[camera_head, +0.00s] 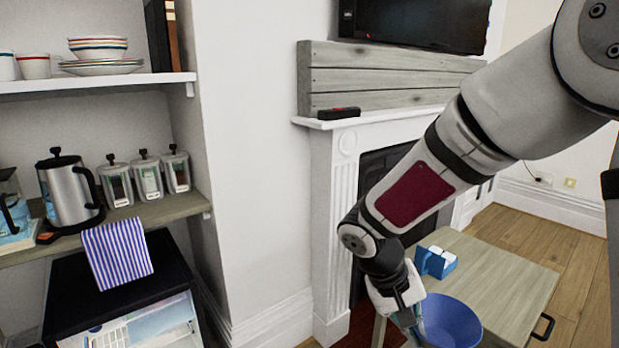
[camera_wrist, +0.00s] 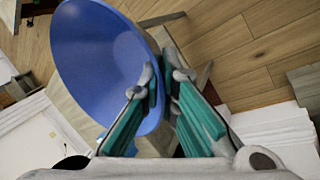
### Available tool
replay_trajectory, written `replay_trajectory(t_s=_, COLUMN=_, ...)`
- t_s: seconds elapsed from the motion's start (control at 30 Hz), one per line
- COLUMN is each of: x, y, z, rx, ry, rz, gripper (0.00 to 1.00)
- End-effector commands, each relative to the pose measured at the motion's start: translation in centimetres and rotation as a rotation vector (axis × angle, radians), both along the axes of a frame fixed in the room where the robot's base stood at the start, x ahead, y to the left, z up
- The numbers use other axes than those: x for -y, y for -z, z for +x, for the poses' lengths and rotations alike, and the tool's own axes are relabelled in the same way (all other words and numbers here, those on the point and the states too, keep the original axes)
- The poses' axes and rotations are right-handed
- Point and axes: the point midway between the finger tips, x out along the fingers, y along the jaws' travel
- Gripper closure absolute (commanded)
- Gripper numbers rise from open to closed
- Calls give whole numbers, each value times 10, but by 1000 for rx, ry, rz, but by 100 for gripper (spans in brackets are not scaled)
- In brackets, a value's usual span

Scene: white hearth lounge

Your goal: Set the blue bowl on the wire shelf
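The blue bowl (camera_head: 452,322) is at the lower middle of the head view, in front of the low wooden table (camera_head: 507,283). My gripper (camera_head: 411,322) is at the bowl's left edge. In the wrist view the blue bowl (camera_wrist: 95,60) fills the upper left and looks tilted. The green-padded fingers of my gripper (camera_wrist: 164,80) are closed on its rim, one finger inside the bowl and one outside. The bowl's underside and any gap below it are hidden. I cannot make out a wire shelf in either view.
A wooden shelf (camera_head: 180,207) at left holds a kettle (camera_head: 68,190), several jars and a striped cloth (camera_head: 117,252). A white shelf (camera_head: 95,82) above holds dishes. A blue box (camera_head: 437,262) is on the low table. The fireplace mantel (camera_head: 385,118) stands behind my arm.

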Motion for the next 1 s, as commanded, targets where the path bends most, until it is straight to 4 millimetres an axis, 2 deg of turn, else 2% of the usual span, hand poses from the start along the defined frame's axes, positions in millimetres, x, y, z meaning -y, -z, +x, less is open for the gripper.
replay_trajectory(t_s=0.03, x=1, y=-8, z=-1, rx=-1, ry=2, rz=0, gripper=100)
replay_trajectory(t_s=0.57, x=1, y=-52, z=-1, rx=1, ry=2, rz=6, gripper=100)
replay_trajectory(t_s=1.0, x=1, y=-84, z=-17, rx=0, ry=-1, rz=3, gripper=100)
